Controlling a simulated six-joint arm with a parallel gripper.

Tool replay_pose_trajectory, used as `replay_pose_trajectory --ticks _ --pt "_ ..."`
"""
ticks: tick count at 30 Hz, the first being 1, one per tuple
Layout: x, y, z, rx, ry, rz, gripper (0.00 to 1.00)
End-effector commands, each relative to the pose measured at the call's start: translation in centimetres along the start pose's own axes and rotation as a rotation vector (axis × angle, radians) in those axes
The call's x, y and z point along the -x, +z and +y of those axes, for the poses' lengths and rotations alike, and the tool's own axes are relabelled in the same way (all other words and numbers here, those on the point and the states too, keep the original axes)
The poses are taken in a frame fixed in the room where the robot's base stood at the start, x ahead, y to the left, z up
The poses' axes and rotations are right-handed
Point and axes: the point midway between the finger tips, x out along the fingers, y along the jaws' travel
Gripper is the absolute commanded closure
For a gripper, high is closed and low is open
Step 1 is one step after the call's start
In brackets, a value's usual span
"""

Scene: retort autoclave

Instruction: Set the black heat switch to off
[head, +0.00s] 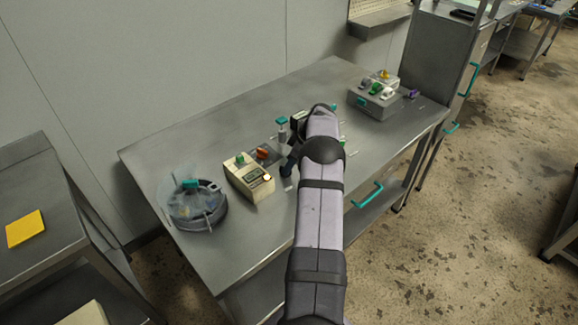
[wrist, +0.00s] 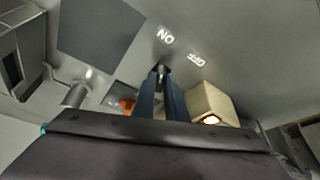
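The black heat switch (wrist: 161,69) shows as a small dark knob at the fingertips in the wrist view. The white ON label (wrist: 165,37) is just beyond it, and the OFF label (wrist: 196,60) is to its right; both read upside down. My gripper (wrist: 160,78) points at the switch with its two dark blue fingers close together, one on each side of it. I cannot tell whether they touch it. In the head view my gripper (head: 289,164) is low over the bench, mostly behind my arm, which hides the switch.
A cream box (head: 248,178) with a green knob and lit button stands left of my gripper, beside an orange knob (head: 262,153). A round lidded vessel (head: 193,205) is farther left. A grey control box (head: 374,98) sits at right. The bench's back left is clear.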

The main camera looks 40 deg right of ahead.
Motion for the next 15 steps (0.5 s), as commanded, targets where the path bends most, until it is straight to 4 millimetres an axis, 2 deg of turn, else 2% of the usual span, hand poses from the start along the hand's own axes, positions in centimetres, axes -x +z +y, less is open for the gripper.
replay_pose_trajectory --ticks 15 --pt "-0.06 0.02 -0.14 -0.077 0.032 0.0 1.0"
